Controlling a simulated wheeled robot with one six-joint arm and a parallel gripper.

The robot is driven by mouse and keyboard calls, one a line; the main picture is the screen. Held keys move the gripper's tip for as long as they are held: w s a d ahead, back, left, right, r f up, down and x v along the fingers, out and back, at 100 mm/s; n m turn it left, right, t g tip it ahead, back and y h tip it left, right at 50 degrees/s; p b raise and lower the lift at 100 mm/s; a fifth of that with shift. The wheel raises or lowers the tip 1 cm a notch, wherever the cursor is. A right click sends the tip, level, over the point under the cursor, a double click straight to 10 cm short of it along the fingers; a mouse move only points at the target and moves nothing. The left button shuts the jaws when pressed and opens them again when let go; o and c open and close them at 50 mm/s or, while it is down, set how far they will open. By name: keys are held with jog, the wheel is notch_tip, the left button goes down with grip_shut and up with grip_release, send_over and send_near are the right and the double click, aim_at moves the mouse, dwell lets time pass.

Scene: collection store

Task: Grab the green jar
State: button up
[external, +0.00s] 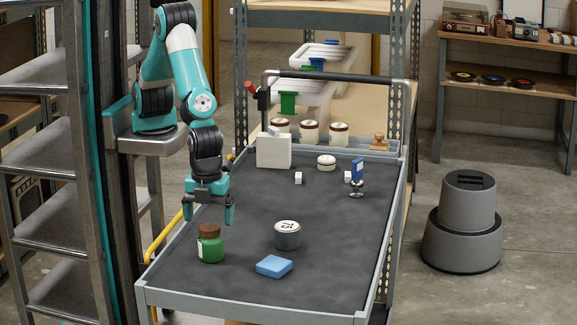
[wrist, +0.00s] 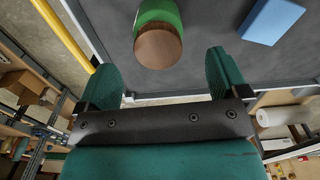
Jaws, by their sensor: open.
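The green jar (external: 210,247) has a brown lid and a pale label. It stands upright on the dark top of the cart (external: 331,209), near its front left corner. In the wrist view the jar (wrist: 157,14) shows its brown lid at the top, beyond the fingertips and between their lines. My gripper (external: 208,217) is open and empty, pointing down above the cart, just behind and above the jar. Its two teal fingers (wrist: 164,72) are wide apart in the wrist view, and nothing is between them.
A white container (external: 274,151), several lidded jars (external: 310,133) and small items stand farther back. The cart has a raised rim. Its middle is clear.

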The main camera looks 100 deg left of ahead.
aim_at(209, 227)
jog(key=shift+s+a+f+p, duration=0.1)
jog(key=shift+f+p, duration=0.25)
jog(key=shift+f, duration=1.35)
jog(key=shift+a+f+p, duration=0.1)
jog(key=shift+f+p, duration=0.25)
jog(key=shift+f, duration=1.3)
jog(key=c, duration=1.1)
